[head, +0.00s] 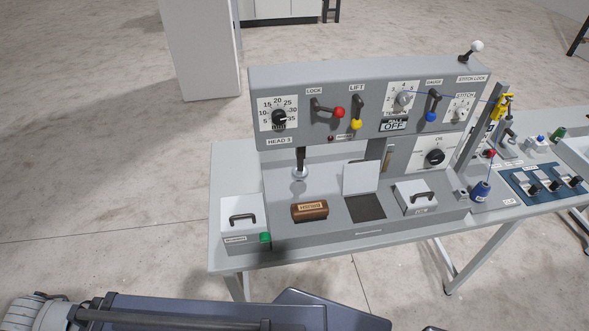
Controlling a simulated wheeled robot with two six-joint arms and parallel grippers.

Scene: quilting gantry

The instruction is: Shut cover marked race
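A grey quilting machine with a panel of knobs and levers stands on a light table (235,170). On its bed, a light square cover (361,179) in the middle stands raised at the back of a dark rectangular opening (366,207). No mark reading race is legible on it. A cover with a black handle (243,222) at the left end is shut. Another cover with a black handle (415,196) to the right of the opening looks shut; its small label is too small to read. Neither of my grippers is in view.
A brown block (310,210) sits left of the opening, below the needle post (300,170). A green button (265,237) is at the front left. A blue spool (480,191) and a blue switch panel (543,184) stand to the right. Floor in front is mostly clear.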

